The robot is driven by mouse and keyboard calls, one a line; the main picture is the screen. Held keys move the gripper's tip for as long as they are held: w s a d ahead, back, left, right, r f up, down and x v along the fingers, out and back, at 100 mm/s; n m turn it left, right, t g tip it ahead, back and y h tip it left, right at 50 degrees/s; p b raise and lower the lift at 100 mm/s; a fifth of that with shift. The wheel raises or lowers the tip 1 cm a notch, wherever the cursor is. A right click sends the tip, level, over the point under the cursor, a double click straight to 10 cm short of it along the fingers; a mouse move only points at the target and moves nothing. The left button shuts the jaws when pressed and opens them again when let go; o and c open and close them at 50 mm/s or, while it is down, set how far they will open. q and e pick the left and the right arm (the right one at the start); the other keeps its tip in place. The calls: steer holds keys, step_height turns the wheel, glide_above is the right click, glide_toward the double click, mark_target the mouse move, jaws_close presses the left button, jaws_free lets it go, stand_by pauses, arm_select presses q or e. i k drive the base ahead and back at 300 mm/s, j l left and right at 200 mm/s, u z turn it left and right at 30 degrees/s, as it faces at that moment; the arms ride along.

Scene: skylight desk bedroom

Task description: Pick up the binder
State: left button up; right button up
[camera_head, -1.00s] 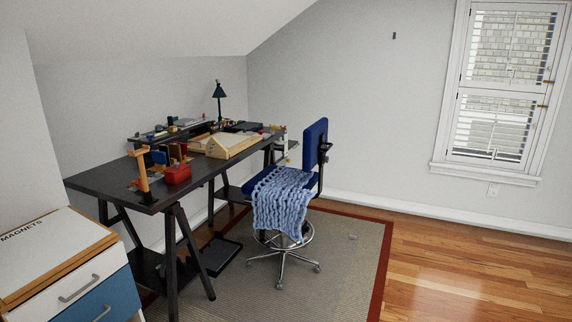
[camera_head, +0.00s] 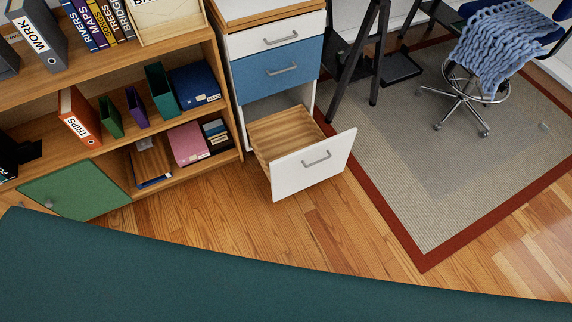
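Several binders stand on the wooden bookshelf (camera_head: 105,62) at the left; the frames do not show which one the task means. A grey binder marked WORK (camera_head: 42,42) stands on the upper shelf. An orange binder marked TRIPS (camera_head: 79,116) leans on the shelf below. Right of it stand a green binder (camera_head: 110,117), a purple binder (camera_head: 137,107) and a teal binder (camera_head: 161,90). Neither of my grippers is in view.
A white and blue cabinet (camera_head: 276,68) has its bottom drawer (camera_head: 313,163) pulled out, and it looks empty. A green door (camera_head: 77,190) is at the shelf's bottom. A dark teal surface (camera_head: 200,280) fills the bottom. Wood floor (camera_head: 330,232) is clear between.

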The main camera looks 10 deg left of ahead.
mark_target(31, 19)
steer(key=u, duration=1.7)
